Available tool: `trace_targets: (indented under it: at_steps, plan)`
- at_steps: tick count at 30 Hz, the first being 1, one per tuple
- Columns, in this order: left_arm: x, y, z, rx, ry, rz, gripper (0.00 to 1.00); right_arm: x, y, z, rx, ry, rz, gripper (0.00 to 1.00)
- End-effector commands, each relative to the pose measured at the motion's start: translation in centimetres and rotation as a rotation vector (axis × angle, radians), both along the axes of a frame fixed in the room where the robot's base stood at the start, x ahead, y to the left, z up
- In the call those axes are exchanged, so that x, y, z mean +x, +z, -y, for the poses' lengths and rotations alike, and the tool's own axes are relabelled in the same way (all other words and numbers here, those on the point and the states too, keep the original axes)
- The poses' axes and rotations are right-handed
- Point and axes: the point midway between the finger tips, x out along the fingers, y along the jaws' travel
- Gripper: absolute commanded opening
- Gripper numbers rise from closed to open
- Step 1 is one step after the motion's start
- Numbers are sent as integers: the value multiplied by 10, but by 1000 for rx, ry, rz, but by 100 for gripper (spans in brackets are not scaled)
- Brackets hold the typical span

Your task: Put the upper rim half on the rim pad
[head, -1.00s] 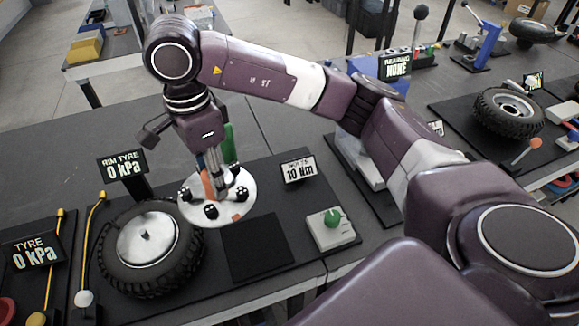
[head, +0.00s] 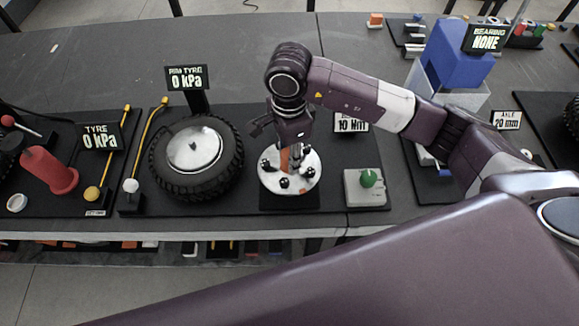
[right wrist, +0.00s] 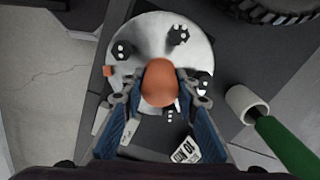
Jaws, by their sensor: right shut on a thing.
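The upper rim half (head: 275,184) is a pale metal disc with several black bolts and an orange handle (head: 285,160) standing at its middle. My right gripper (head: 291,158) is shut on that handle from above. In the right wrist view the handle's rounded top (right wrist: 159,83) sits between the two fingers, with the disc (right wrist: 148,38) beneath. The rim pad (head: 290,203) is a black square; the disc hides most of it and its front strip shows. I cannot tell whether the disc touches the pad or hangs just above it. My left gripper is not in view.
A tyre with a metal rim (head: 195,152) lies just left of the disc. A grey box with a green knob (head: 367,187) stands to the right. The 10 Nm sign (head: 350,123) is behind.

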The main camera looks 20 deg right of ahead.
Motion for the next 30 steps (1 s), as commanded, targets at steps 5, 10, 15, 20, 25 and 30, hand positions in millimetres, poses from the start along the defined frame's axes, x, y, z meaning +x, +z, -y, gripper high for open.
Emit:
trace_targets:
  at_steps: [5,10,15,20,25,30]
  plan:
    - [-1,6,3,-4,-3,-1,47,0,-21,-1,2,1,1,0]
    - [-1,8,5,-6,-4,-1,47,0,-31,-1,2,0,1,0]
    - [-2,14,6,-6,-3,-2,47,-1,-56,-1,2,-1,-2,0]
    - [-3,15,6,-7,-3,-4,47,0,-68,-1,2,2,3,0]
    - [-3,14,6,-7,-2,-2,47,1,-68,-1,1,2,3,0]
    - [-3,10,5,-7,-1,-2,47,0,-71,0,0,1,2,30]
